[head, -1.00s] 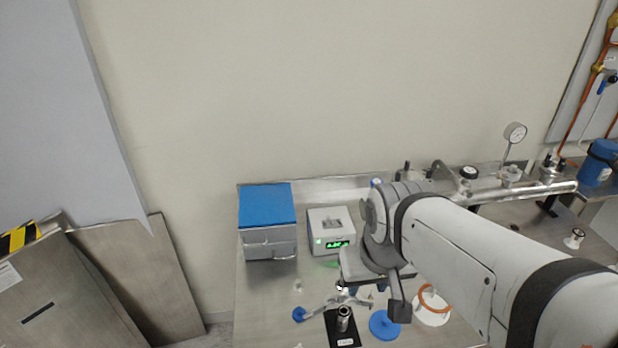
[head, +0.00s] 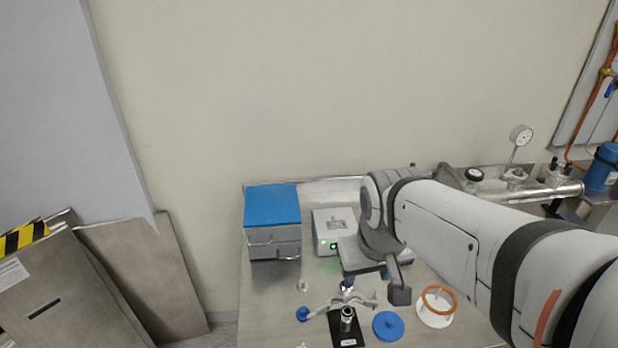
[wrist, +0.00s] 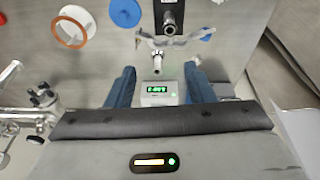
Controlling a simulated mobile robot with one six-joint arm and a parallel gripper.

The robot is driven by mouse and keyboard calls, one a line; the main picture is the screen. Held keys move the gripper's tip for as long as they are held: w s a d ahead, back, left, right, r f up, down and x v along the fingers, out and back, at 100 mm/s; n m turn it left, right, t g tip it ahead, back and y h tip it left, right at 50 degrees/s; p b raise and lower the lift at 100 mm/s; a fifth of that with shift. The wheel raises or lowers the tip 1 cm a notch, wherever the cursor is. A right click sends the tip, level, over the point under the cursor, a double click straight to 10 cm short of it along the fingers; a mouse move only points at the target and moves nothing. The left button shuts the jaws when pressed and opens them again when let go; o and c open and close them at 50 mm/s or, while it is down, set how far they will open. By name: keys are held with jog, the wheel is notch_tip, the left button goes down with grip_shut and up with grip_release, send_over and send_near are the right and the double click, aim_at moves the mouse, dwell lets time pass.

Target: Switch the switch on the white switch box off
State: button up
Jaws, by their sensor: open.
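The white switch box (head: 322,220) stands on the metal bench, right of a blue-topped box. Its front shows a green light, and a grey fitting is on its top; I cannot make out the switch's position. My wrist covers part of its front in the head view. In the wrist view, the white box (wrist: 158,101) with its lit green display shows between the two blue fingers. My gripper (wrist: 160,70) is open, with nothing seen held between the fingers. The fingertips are largely hidden behind my wrist in the head view.
A grey box with a blue lid (head: 272,205) stands left of the white box. In front are a metal clamp (head: 340,300), a black-based stand (head: 346,338), a blue disc (head: 389,326) and an orange ring (head: 439,299). Metal vacuum piping (head: 530,190) runs at right.

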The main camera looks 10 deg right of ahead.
jog(key=w+n, duration=0.1)
jog(key=w, duration=0.4)
jog(key=w+n+h, duration=0.1)
jog(key=w+n, duration=0.1)
jog(key=w, duration=0.3)
jog(key=w+a+n+h+p, duration=0.1)
jog(key=w+n, duration=0.1)
jog(key=w, duration=0.4)
jog(key=shift+r, duration=0.35)
jog(key=c, duration=0.9)
jog(key=w+a+f+n, duration=0.1)
jog(key=w, duration=0.3)
jog(key=w+a+f+n+h, duration=0.1)
jog(key=w+f, duration=0.1)
jog(key=w, duration=0.2)
jog(key=w+a+f+n+p, duration=0.1)
jog(key=w+n, duration=0.1)
jog(key=w, duration=0.2)
jog(key=shift+w+a+f, duration=0.2)
jog(key=shift+a+f, duration=0.1)
jog(key=shift+a, duration=0.1)
grip_shut()
